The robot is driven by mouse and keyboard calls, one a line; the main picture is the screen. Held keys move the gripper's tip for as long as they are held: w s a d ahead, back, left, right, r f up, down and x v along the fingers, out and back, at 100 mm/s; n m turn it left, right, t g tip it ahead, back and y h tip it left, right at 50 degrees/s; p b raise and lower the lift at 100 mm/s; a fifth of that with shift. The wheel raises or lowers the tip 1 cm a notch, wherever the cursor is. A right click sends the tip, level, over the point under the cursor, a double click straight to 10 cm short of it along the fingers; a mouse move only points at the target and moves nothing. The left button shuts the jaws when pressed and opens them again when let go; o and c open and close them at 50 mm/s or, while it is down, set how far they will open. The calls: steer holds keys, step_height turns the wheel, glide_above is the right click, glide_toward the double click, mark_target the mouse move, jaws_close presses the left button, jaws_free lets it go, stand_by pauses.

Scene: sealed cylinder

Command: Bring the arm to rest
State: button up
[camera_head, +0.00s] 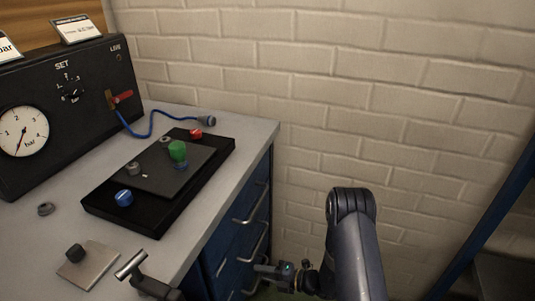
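My arm (352,245) rises as a dark grey link at the lower right, in front of the brick wall. My gripper (266,270) appears small and dark at the bottom middle, beside the blue drawers and lower than the bench top. Its fingers are too small and too dark to tell whether they are open or shut. I cannot make out anything held in it. It is apart from the things on the bench.
The grey bench (245,128) bears a black tray (98,205) with green, blue, red and grey parts. A black gauge panel (65,115) with a blue hose (150,128) stands behind. Blue drawers (250,215) have protruding handles. A T-handled tool (131,265) is at the bench's front. A blue post (490,220) stands right.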

steer(key=shift+f+v, duration=0.25)
steer(key=shift+v, duration=1.05)
